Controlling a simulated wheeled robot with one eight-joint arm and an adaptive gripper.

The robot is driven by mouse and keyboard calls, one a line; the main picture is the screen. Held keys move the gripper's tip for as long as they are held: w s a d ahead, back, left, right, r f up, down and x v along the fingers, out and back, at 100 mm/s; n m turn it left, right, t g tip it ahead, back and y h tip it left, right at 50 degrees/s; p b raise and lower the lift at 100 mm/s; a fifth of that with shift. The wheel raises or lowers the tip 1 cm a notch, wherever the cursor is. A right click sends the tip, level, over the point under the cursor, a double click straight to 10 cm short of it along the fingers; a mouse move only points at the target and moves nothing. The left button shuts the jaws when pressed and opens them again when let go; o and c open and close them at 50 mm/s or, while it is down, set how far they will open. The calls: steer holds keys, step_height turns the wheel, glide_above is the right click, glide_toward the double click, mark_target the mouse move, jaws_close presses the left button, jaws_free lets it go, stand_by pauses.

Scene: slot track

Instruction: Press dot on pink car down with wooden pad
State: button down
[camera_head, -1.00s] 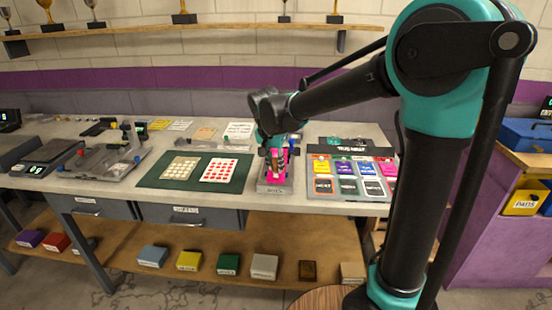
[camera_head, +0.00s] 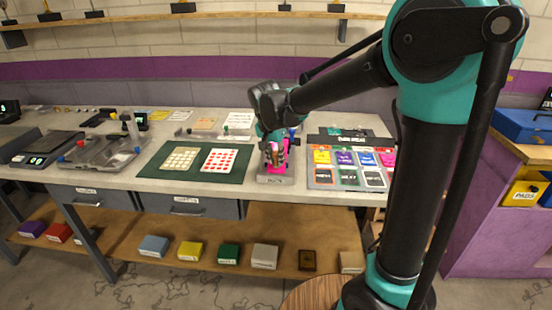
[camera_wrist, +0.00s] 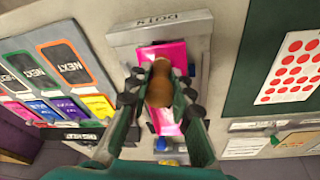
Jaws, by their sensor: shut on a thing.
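The pink car (camera_wrist: 165,60) sits in a grey stand labelled "DOTS" (camera_wrist: 118,38); the car also shows in the head view (camera_head: 270,167) under my gripper. My gripper (camera_wrist: 158,100) is shut on the wooden pad (camera_wrist: 159,82), a brown rounded piece, and holds it over the middle of the car. Whether the pad touches the car cannot be told. The dot on the car is not visible; the pad and fingers cover the car's middle. In the head view my gripper (camera_head: 275,155) points down at the stand.
A dark green mat (camera_head: 150,178) with a sheet of red dots (camera_head: 219,160) and a cream dot sheet (camera_head: 181,158) lies left of the stand. A board of coloured cards (camera_head: 350,168) lies right of it. A blue knob (camera_wrist: 161,145) shows near the stand's far end.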

steer(key=shift+f, duration=0.4)
stand_by(1.2)
steer(key=shift+r, duration=3.5)
